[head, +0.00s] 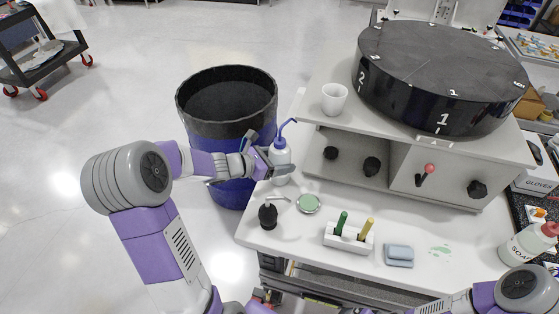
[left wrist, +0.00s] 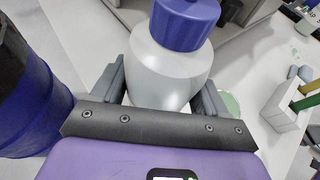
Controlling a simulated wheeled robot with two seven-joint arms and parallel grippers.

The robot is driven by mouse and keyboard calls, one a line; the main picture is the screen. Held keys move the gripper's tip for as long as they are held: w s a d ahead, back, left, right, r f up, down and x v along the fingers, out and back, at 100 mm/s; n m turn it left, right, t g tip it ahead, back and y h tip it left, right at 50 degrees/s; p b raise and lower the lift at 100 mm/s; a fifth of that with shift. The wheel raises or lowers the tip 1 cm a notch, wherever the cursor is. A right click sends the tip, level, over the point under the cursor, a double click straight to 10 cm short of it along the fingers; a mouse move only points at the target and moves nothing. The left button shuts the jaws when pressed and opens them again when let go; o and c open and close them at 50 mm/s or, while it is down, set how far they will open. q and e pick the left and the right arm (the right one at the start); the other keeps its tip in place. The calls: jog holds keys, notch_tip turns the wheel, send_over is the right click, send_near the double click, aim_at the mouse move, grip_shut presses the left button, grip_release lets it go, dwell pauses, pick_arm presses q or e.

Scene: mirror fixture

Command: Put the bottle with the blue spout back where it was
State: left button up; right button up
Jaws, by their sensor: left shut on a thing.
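The bottle with the blue spout (head: 281,155) is white with a blue cap and a bent blue tube. It stands upright at the left edge of the white bench, beside the blue bin. My left gripper (head: 279,170) is shut around its body. In the left wrist view the bottle (left wrist: 170,68) sits between both fingers of the left gripper (left wrist: 165,88), its blue cap at the top. Whether its base touches the bench is hard to tell. A round green disc (head: 308,204) lies on the bench near it. My right gripper is not seen; only part of the right arm shows at lower right.
A blue bin with a black rim (head: 227,125) stands left of the bench. A white cup (head: 334,98), black turntable (head: 440,75), dark bulb-shaped item (head: 268,214), holder with green and yellow handles (head: 348,237), blue-grey pad (head: 399,256) and soap bottle (head: 530,243) are around.

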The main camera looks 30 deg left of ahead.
pick_arm(q)
jog(key=shift+f, duration=0.1)
jog(key=o, duration=0.7)
jog(key=shift+o, duration=0.2)
jog(key=shift+r, duration=0.25)
jog(key=p+v, duration=0.2)
jog(key=v, duration=1)
jog(key=shift+f, duration=0.2)
jog(key=shift+r+p, duration=0.1)
jog(key=shift+p, duration=0.2)
